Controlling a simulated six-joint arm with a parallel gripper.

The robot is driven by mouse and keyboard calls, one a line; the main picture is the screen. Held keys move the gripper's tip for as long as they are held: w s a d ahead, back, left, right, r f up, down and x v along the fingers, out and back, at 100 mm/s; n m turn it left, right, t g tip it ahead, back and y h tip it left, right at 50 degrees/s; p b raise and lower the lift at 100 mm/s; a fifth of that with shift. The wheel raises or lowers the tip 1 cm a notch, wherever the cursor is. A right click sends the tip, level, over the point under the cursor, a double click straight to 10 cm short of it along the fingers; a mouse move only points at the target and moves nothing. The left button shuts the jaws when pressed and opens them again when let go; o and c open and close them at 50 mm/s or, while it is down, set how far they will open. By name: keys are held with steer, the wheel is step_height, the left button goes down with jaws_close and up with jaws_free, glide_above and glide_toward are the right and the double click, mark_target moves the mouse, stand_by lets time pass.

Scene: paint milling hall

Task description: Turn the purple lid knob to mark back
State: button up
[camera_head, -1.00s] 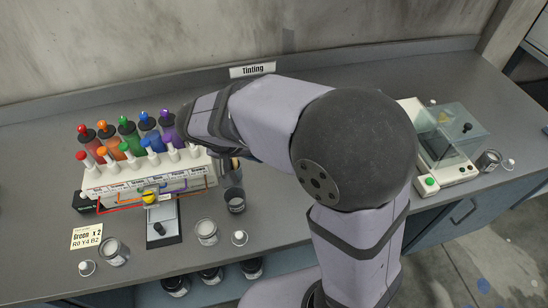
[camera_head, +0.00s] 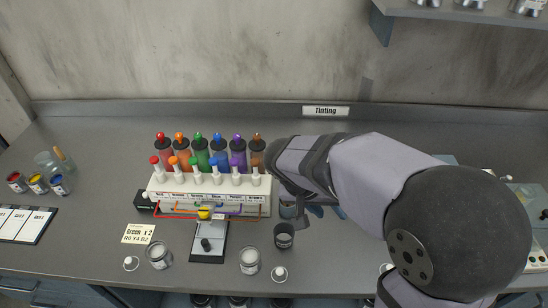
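The dispenser rack (camera_head: 160,190) stands on the bench with a row of coloured canisters. The purple canister (camera_head: 238,151) is second from the right, with a purple lid knob (camera_head: 238,138) on its black lid. The knob's pointing direction and any marks are too small to read. A purple-topped white tap (camera_head: 235,170) stands in front of it. My arm comes in from the right, its wrist just right of the brown canister (camera_head: 257,150). My gripper (camera_head: 302,214) shows only in small part below the wrist, right of the rack, away from the purple knob. Its fingers are mostly hidden.
Paint pots (camera_head: 37,184) stand far left. The bench behind the rack is clear.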

mark_target(237, 139)
steer(key=s+a+f+y+b, duration=0.2)
steer(key=a+f+b, duration=0.15)
steer(key=a, duration=0.35)
steer(key=s+a+f+y+b, duration=0.2)
steer(key=s+a+f+b, duration=0.15)
steer(key=a, duration=0.35)
steer(key=w+a+r+m+y, duration=0.1)
steer(key=a+r+m+y, duration=0.2)
steer(key=a, duration=0.5)
steer(key=a+m+y, duration=0.3)
steer(key=a+y, duration=0.1)
steer(key=a, duration=0.4)
steer(key=w+a+r+m+t+y, duration=0.25)
steer(key=w+r+m+t, duration=0.35)
steer(key=w+r+m, duration=0.4)
steer(key=w+d+r+m+t+h, duration=0.2)
steer(key=w+d+m+t+h, duration=0.3)
steer(key=d+m, duration=0.5)
steer(key=w+m+h, duration=0.1)
steer(key=w+m, duration=0.1)
steer(key=m, duration=0.3)
steer(key=shift+w+r+b, duration=0.15)
steer(key=shift+r+b, duration=0.2)
steer(key=shift+r, duration=0.05)
